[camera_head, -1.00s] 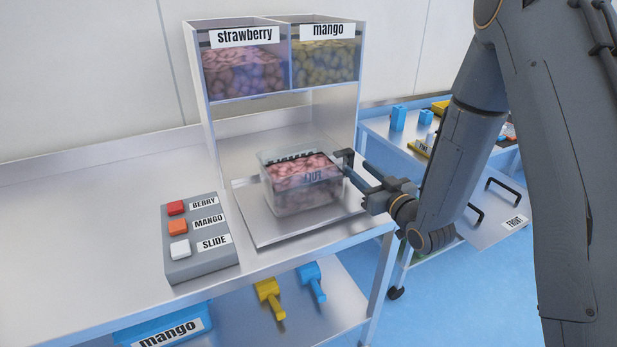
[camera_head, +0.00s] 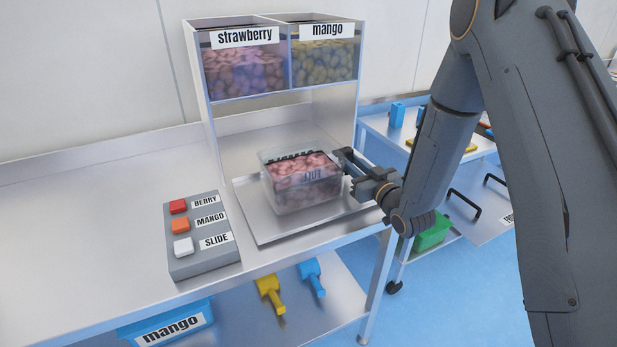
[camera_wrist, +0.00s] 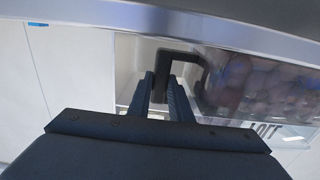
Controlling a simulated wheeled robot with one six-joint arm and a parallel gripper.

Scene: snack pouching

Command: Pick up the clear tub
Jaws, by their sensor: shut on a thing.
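The clear tub (camera_head: 308,200) stands upright on the metal plate (camera_head: 262,232) beneath the dispenser. It is filled with pinkish-red pieces and has a printed label on its front. My gripper (camera_head: 347,162) is at the tub's right side, shut on its dark handle. In the wrist view, the black handle (camera_wrist: 184,58) lies between my two fingers (camera_wrist: 166,90), and the tub (camera_wrist: 262,88) shows to the right. I cannot see any gap under the tub.
The dispenser's strawberry bin (camera_head: 243,72) and mango bin (camera_head: 326,65) hang above the tub. A grey button box (camera_head: 203,260) sits to the left. A blue mango bin (camera_head: 168,330) and yellow and blue tools are on the lower shelf. A second cart (camera_head: 475,165) stands at the right.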

